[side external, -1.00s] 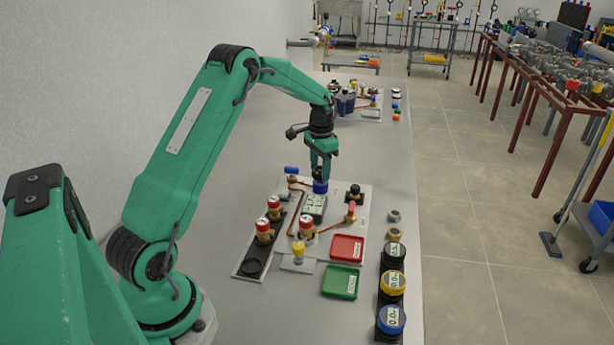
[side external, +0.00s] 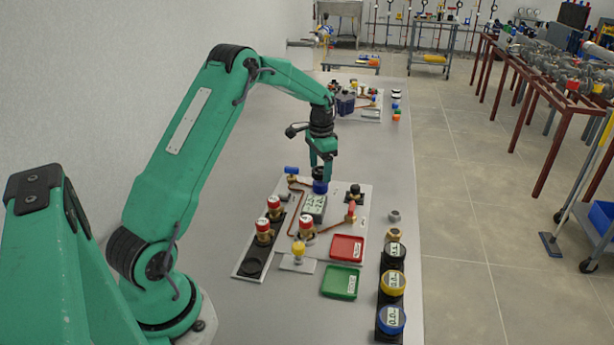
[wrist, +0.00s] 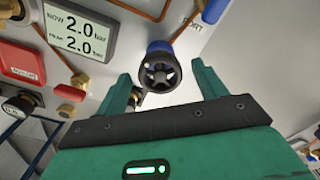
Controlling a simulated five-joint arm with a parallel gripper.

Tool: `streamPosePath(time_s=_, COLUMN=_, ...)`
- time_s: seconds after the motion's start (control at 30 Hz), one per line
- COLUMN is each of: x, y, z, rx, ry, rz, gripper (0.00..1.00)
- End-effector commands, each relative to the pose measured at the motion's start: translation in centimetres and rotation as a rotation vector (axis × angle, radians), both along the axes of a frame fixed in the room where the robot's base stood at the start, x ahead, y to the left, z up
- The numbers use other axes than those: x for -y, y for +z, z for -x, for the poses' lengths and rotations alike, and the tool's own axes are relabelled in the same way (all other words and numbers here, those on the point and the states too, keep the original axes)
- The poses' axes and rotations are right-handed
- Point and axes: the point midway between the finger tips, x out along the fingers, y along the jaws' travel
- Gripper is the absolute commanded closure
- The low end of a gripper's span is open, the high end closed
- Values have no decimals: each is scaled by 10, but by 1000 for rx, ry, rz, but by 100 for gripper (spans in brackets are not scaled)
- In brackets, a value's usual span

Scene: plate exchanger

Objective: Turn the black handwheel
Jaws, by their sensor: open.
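The black handwheel (wrist: 160,74) is a round spoked wheel with a blue body behind it. In the wrist view it sits between the two spread fingers of my gripper (wrist: 161,72), with a visible gap to each finger. In the side view my gripper (side external: 321,177) points down just over the blue body (side external: 320,187); the wheel itself is mostly hidden there by the fingers. My gripper is open and holds nothing. I cannot tell how far down the wheel the fingertips reach.
A display (wrist: 80,38) reading 2.0 bar stands beside the wheel. The panel (side external: 330,222) also carries red-capped valves (side external: 265,231), copper pipes and another black knob (side external: 355,191). Red (side external: 347,247) and green (side external: 340,282) trays and several gauges (side external: 392,283) lie nearer the camera.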

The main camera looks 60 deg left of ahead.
Motion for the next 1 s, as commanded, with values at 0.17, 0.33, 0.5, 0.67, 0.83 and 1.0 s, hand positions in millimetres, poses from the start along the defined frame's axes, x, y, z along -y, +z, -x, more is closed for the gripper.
streamPosePath(time_s=0.17, x=0, y=1, z=0, rx=-1, ry=1, rz=1, gripper=30)
streamPosePath(time_s=0.33, x=0, y=12, z=0, rx=1, ry=1, rz=0, gripper=30)
streamPosePath(time_s=0.5, x=0, y=32, z=0, rx=2, ry=0, rz=-1, gripper=30)
streamPosePath(time_s=0.67, x=0, y=53, z=0, rx=2, ry=0, rz=-1, gripper=30)
streamPosePath(time_s=0.83, x=0, y=71, z=0, rx=1, ry=0, rz=-1, gripper=30)
streamPosePath(time_s=1.0, x=0, y=78, z=0, rx=0, ry=0, rz=0, gripper=30)
